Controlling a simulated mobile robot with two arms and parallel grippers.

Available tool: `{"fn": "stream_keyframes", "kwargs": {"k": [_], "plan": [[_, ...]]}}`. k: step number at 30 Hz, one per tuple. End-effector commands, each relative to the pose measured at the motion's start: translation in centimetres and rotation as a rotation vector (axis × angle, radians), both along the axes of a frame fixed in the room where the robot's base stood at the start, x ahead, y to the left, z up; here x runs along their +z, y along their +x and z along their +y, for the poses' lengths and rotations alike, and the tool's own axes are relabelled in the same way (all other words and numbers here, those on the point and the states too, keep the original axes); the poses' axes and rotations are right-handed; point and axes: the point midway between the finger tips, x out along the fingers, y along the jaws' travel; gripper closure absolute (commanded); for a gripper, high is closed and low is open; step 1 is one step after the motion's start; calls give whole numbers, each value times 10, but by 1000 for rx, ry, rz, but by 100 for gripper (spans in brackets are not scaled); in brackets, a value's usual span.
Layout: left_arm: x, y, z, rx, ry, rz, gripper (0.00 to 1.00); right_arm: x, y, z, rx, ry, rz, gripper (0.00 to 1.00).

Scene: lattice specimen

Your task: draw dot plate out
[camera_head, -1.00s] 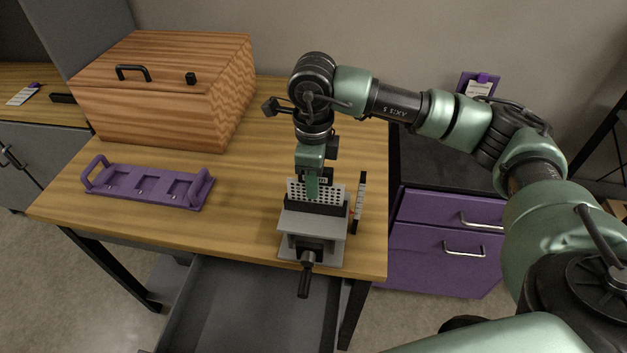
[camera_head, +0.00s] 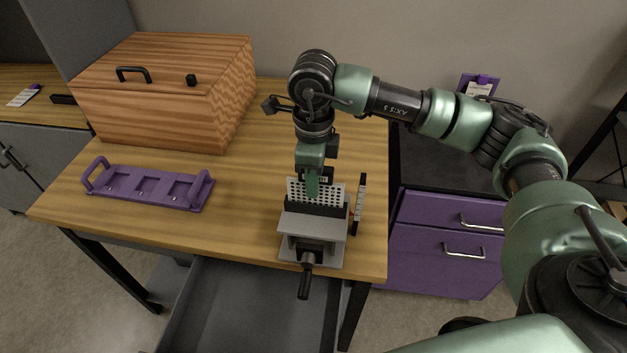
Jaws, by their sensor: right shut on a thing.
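The dot plate (camera_head: 331,194) is a light plate with rows of dark holes. It stands upright in the jaws of a grey vise (camera_head: 311,225) near the front right of the table. My right gripper (camera_head: 312,190) comes down from above and is shut on the dot plate, covering part of its left half. The plate's lower edge is hidden by the vise jaw. My left gripper is not in view.
A purple tray (camera_head: 110,186) with recesses and two end handles lies at the left. A wooden box (camera_head: 160,95) stands behind it. A dark upright strip (camera_head: 359,204) is just right of the vise. An open grey drawer (camera_head: 245,310) is below the front edge.

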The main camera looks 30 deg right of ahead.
Motion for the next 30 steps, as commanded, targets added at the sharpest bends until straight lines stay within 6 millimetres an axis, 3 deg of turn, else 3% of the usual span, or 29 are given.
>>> {"fn": "stream_keyframes", "kwargs": {"k": [16,30], "plan": [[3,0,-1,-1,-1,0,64,8,0,0,0,0,-1,100],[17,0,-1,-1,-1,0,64,40,0,0,0,0,-1,100]]}}
